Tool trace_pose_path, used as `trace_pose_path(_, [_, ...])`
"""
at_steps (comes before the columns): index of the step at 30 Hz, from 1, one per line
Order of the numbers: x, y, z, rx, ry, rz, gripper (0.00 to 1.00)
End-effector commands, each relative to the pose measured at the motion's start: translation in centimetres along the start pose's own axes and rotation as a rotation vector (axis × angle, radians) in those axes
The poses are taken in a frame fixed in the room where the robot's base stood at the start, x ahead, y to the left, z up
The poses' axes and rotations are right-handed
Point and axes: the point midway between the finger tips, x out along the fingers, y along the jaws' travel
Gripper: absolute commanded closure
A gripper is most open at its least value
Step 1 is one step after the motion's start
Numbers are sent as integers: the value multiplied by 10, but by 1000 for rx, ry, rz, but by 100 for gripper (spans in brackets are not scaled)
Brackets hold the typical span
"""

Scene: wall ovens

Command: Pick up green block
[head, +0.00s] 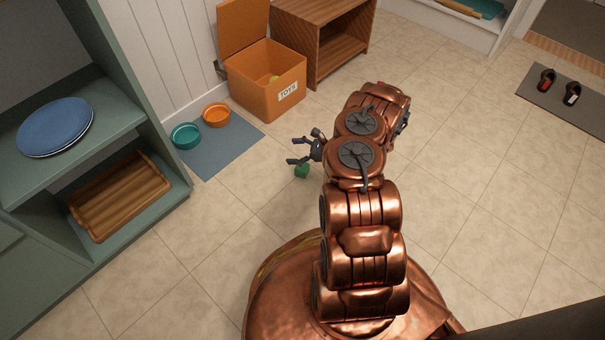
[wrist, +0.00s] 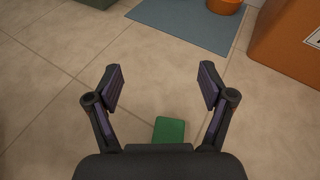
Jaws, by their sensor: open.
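A green block (head: 302,171) lies on the tiled floor, just below my gripper in the head view. In the wrist view the green block (wrist: 169,130) shows at the lower middle, between the two finger bases, its near part hidden by the gripper body. My gripper (head: 296,150) is open and empty, pointing left in the head view. In the wrist view its fingertips (wrist: 163,84) stand wide apart. I cannot tell how high the gripper is above the block; no contact is visible.
An orange toy box (head: 265,85) with a raised lid stands beyond. A grey-blue mat (head: 218,150) with a teal bowl (head: 186,135) and an orange bowl (head: 216,114) lies left. A green shelf unit (head: 165,190) stands at far left. Floor around the block is clear.

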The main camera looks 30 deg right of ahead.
Motion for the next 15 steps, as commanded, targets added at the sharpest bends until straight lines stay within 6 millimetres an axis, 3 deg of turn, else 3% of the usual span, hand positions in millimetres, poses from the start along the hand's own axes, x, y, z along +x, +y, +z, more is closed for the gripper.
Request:
trace_pose_path(1, [-6, -1, -32, 32, 16, -33, 19])
trace_pose_path(6, [-26, -4, -89, 100, 49, -115, 19])
trace_pose_path(11, [-36, -7, -110, 122, 64, -150, 19])
trace_pose_path(15, [-30, -8, -116, 127, 66, -158, 19])
